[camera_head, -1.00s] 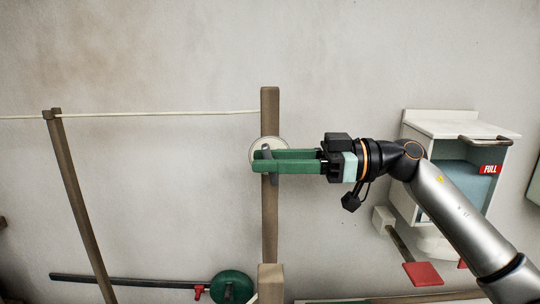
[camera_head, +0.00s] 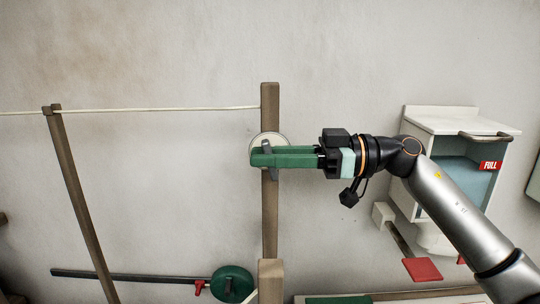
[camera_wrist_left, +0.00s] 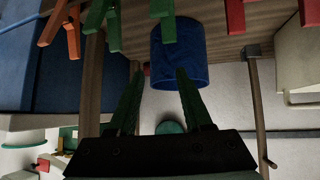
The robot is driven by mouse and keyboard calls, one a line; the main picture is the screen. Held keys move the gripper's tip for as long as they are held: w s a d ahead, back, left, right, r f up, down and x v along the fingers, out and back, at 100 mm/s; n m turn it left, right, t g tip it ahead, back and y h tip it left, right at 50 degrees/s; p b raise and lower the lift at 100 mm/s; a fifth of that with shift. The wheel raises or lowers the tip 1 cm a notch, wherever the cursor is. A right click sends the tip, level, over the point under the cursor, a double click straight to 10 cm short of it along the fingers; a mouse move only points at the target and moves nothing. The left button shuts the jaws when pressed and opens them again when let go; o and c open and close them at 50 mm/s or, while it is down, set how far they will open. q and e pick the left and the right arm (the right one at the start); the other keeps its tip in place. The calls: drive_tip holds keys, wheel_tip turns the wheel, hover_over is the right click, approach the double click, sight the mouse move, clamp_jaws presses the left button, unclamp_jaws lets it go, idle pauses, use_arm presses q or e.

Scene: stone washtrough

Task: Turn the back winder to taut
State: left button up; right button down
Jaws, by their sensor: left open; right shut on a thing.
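The back winder is a pale round disc (camera_head: 253,143) with a grey handle on an upright wooden post (camera_head: 269,210). A pale line (camera_head: 160,110) runs left from the post, nearly straight, past a leaning wooden pole (camera_head: 78,200). My right gripper (camera_head: 262,156) reaches in from the right, its green fingers shut on the winder's grey handle (camera_head: 274,174). The fingers hide part of the disc and handle. My left gripper (camera_wrist_left: 160,78) shows only in the left wrist view; its dark green fingers are apart with nothing between them.
A white cabinet (camera_head: 461,120) with a "FULL" label hangs at the right, near my right arm. A red paddle (camera_head: 422,270) is below it. A green wheel (camera_head: 232,284) and dark bar are low down. In the left wrist view, a blue container (camera_wrist_left: 180,50) and several pegs are near my left gripper.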

drive_tip(key=shift+r, duration=0.1)
drive_tip(key=h, duration=0.3)
drive_tip(key=shift+a+r, duration=0.1)
drive_tip(key=shift+a+h, duration=0.1)
drive_tip(key=shift+h, duration=1.8)
drive_tip(key=c, duration=1)
unclamp_jaws()
drive_tip(key=shift+f, duration=0.2)
drive_tip(key=v, duration=1.2)
drive_tip(key=shift+r, duration=0.3)
